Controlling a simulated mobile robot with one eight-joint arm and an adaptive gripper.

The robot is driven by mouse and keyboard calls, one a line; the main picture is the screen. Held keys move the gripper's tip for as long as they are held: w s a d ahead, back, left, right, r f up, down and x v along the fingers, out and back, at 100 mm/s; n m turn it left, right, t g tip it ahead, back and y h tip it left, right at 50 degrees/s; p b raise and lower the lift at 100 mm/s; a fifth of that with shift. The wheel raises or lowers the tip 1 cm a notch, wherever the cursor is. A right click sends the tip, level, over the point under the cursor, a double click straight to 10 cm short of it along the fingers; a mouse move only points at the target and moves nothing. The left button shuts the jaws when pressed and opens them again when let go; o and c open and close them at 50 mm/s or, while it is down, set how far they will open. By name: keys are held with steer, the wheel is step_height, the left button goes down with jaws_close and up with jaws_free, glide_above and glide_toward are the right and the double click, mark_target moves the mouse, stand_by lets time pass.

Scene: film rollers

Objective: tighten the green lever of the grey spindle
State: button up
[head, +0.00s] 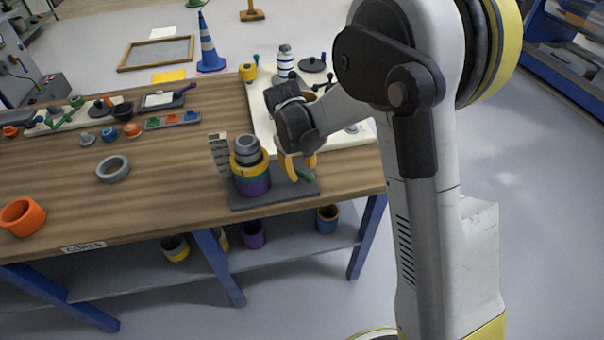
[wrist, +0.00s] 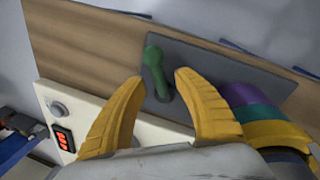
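My gripper (head: 299,170) is open and points down over the right end of a dark grey base plate (head: 265,196). In the wrist view its two yellow fingers (wrist: 160,78) stand apart, with the green lever (wrist: 152,57) between and just beyond their tips. The lever has a green knobbed handle and a short grey part at its lower end; in the head view a bit of green (head: 306,178) shows beside the fingers. I cannot tell whether a finger touches it. The grey spindle (head: 247,146) stands upright left of my gripper, with yellow, teal and purple rolls around it.
A cream panel (head: 265,120) with bottles and knobs lies behind my gripper; the wrist view shows its red display (wrist: 64,137). A grey ring (head: 113,169) and an orange ring (head: 22,216) lie at left. The table's front middle is clear.

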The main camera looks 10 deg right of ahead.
step_height(320, 180, up, 9)
steer(key=a, duration=0.1)
steer(key=shift+s+a, duration=0.3)
steer(key=shift+s, duration=0.1)
steer(key=shift+r, duration=0.1)
steer(key=s+d+r+m+t+y, duration=0.1)
steer(key=s+d+r+m+t, duration=0.2)
steer(key=s+r, duration=0.65)
steer(key=s+d+f+m+t, duration=0.1)
steer(key=s+d+m+t, duration=0.1)
steer(key=s, duration=1)
steer(key=shift+s+d+f+t+y, duration=0.25)
steer(key=shift+d+t+y, duration=0.15)
steer(key=shift+d+t, duration=0.2)
